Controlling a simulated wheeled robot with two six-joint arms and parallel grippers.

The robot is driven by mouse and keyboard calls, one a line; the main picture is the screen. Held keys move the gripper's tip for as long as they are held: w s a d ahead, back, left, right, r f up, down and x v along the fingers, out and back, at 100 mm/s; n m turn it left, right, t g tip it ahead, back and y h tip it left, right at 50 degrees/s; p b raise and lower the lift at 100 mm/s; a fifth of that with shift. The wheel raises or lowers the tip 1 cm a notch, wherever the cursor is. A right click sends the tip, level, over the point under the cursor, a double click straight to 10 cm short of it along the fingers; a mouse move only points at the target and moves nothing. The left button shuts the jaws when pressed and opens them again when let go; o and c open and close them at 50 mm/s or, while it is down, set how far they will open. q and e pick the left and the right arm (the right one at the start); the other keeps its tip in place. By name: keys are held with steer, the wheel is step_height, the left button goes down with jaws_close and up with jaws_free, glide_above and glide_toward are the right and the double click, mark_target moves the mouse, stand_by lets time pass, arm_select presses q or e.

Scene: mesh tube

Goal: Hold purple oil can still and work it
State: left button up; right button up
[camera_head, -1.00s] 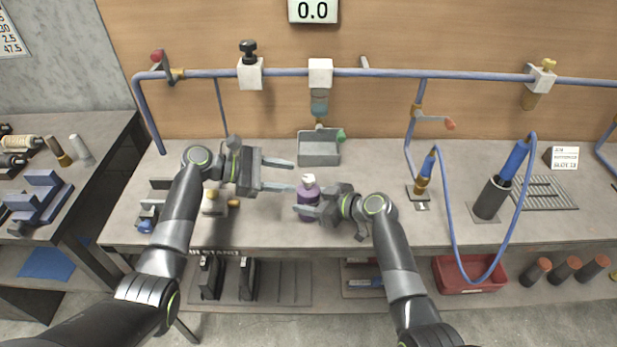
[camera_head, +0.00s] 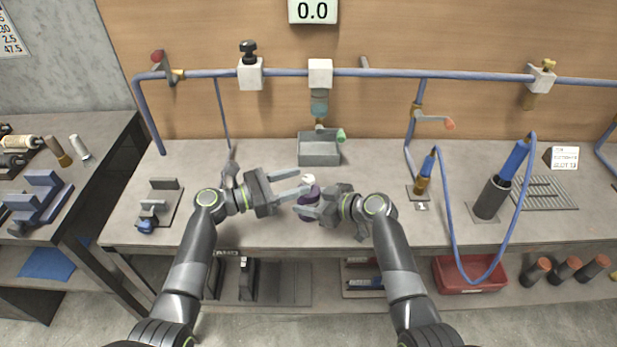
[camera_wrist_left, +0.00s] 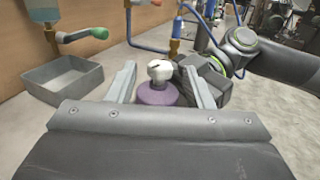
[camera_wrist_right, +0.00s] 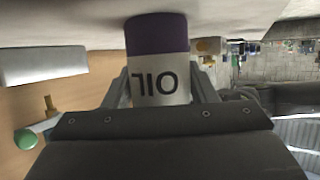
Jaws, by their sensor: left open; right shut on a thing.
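The purple oil can (camera_head: 308,211) stands at the middle of the bench, its white top (camera_head: 308,179) up. My right gripper (camera_head: 318,211) is shut on its body from the right; in the right wrist view the can (camera_wrist_right: 157,36) sits between the fingers, with a white label reading OIL. My left gripper (camera_head: 305,187) is open near the can's top, coming from the left. In the left wrist view the white top (camera_wrist_left: 160,71) and purple shoulder (camera_wrist_left: 160,94) lie between the spread fingers. The lower can is partly hidden by the grippers.
A grey open bin (camera_head: 319,152) stands behind the can, under a tap with a green handle (camera_head: 341,136). A blue pipe (camera_head: 450,73) runs along the wall. A blue-handled tool with a hose (camera_head: 515,160) stands at right.

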mark_target(308, 178)
arm_select(q)
steer(key=shift+x, duration=2)
steer(key=c, duration=1)
steer(key=shift+s+n+t+y, duration=0.1)
steer(key=shift+n+t+y, duration=0.85)
steer(key=shift+t, duration=0.65)
steer(key=shift+n+t+y, duration=1.05)
steer(key=shift+n+t, duration=0.3)
steer(key=shift+t, duration=0.15)
steer(key=o, duration=1)
